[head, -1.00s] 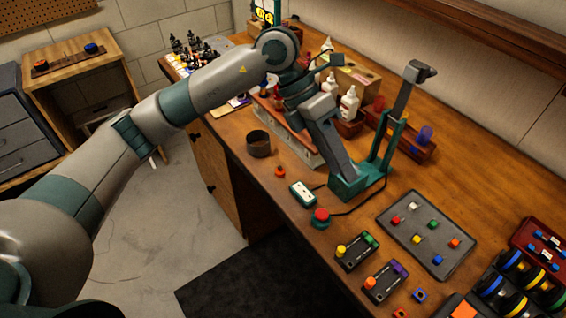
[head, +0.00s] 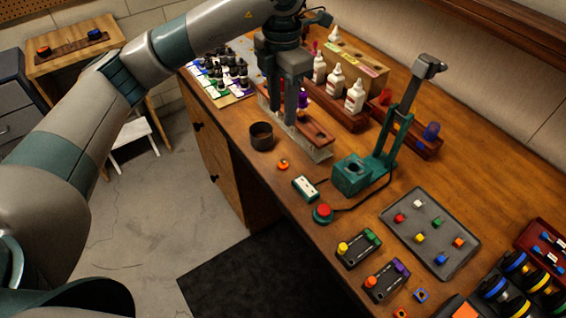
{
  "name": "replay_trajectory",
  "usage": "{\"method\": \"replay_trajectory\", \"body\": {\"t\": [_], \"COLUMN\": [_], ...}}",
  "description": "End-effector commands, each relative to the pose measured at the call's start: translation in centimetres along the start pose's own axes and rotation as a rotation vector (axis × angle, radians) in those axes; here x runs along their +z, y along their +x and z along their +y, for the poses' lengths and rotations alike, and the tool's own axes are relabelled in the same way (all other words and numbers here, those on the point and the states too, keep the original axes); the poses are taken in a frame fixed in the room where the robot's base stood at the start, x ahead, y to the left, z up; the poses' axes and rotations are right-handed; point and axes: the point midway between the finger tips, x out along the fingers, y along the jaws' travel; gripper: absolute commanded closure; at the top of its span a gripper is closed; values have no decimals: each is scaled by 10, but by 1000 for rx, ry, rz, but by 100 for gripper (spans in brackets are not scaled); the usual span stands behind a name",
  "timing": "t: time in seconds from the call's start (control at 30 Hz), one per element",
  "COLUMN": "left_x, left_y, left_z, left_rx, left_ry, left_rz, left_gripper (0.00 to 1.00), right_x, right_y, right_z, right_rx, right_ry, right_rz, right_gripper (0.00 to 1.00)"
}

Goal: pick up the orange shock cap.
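Several small orange pieces are in view, and I cannot tell for sure which is the shock cap. A small round orange cap (head: 282,164) lies alone on the bench beside the dark cup. Another orange cap (head: 459,242) sits on the grey tray (head: 412,238) at the right. My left gripper (head: 284,112) points down over the wooden rack, behind the dark cup and the lone orange cap. Its fingers look apart, with nothing seen between them. It hides part of the rack. My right gripper is not in view.
White bottles (head: 355,96) stand behind the rack (head: 318,134). Two dark holders with coloured caps (head: 358,249) are near the front edge.

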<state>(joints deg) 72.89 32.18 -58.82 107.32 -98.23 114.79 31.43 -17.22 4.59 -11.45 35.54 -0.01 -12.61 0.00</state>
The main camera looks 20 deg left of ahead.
Motion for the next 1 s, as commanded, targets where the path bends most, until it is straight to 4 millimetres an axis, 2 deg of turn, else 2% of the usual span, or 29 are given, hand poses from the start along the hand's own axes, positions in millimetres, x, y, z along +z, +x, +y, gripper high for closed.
{"method": "replay_trajectory", "body": {"t": [0.17,0.6,0.8,1.0], "left_x": [-1,-1,0,0], "left_y": [20,96,112,114], "left_z": [0,-1,0,0], "left_rx": [-2,-2,-1,0], "left_ry": [0,-1,0,1], "left_rz": [4,2,0,-1], "left_gripper": [66,66,66,66], "right_x": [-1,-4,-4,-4], "right_y": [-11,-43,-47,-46], "right_z": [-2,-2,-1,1], "right_rx": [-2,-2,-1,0], "right_ry": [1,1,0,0], "right_rz": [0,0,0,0], "right_gripper": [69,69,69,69]}}
